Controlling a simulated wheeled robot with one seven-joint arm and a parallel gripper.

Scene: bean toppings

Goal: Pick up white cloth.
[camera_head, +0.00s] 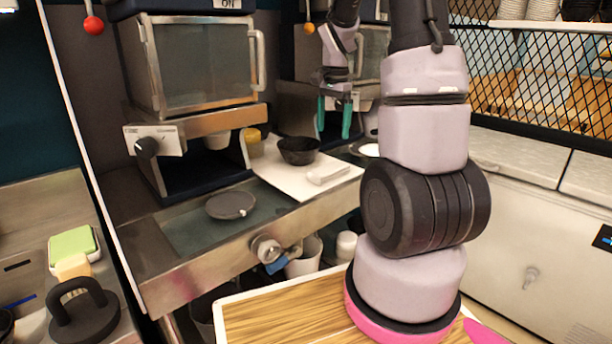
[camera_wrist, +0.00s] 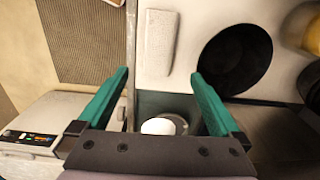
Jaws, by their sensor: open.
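The white cloth (camera_head: 328,172) looks like a small folded or rolled strip lying on a white board (camera_head: 290,182) on the steel counter. It also shows in the wrist view as a pale upright strip (camera_wrist: 160,42) at top centre, just beyond my fingertips. My gripper (camera_head: 334,132) has teal fingers spread apart with nothing between them. In the head view it hangs above and behind the cloth. In the wrist view my gripper (camera_wrist: 160,76) points toward the cloth, apart from it.
A black bowl (camera_head: 298,150) stands on the board beside the cloth, and is to its right in the wrist view (camera_wrist: 235,60). A steel machine (camera_head: 195,65) rises at left. A dark round lid (camera_head: 230,205) lies on the counter. A mesh partition (camera_head: 540,85) is at right.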

